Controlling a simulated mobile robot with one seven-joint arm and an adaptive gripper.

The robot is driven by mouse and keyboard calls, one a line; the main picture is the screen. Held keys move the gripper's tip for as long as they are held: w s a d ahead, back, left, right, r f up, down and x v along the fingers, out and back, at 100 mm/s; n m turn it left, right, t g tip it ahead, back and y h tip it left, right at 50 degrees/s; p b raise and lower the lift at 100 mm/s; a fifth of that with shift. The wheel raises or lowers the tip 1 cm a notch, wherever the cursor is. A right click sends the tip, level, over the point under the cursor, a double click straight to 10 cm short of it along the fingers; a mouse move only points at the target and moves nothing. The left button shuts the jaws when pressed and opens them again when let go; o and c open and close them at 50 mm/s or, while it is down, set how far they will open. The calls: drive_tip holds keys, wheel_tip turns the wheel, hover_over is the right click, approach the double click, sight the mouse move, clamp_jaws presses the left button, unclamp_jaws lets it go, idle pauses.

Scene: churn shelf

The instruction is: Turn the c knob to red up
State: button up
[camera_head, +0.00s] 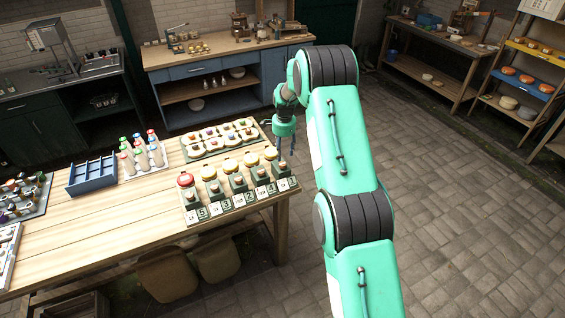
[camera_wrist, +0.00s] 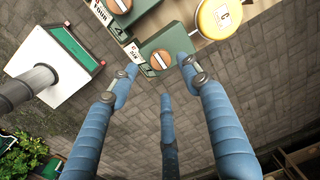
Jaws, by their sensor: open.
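A yellow disc marked C (camera_wrist: 220,17) shows at the top right of the wrist view. A green box beside it carries a round copper-brown knob (camera_wrist: 160,60) with a pale line across its top, running up and down at a slight tilt. I see no red mark on it. My gripper (camera_wrist: 158,72) is open, its blue fingers spread around the near side of this knob, with nothing held. I cannot tell whether they touch it. In the head view my gripper (camera_head: 285,145) hangs off the right end of the row of green knob boxes (camera_head: 239,182).
A second copper knob (camera_wrist: 122,6) sits close by, with white lettered cards between. The floor to the right is clear.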

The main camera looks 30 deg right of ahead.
sight(282, 163)
drive_tip(key=shift+w+f, duration=0.2)
drive_tip(key=shift+f, duration=3.3)
drive_tip(key=c, duration=1.1)
drive_tip(key=shift+c, duration=0.2)
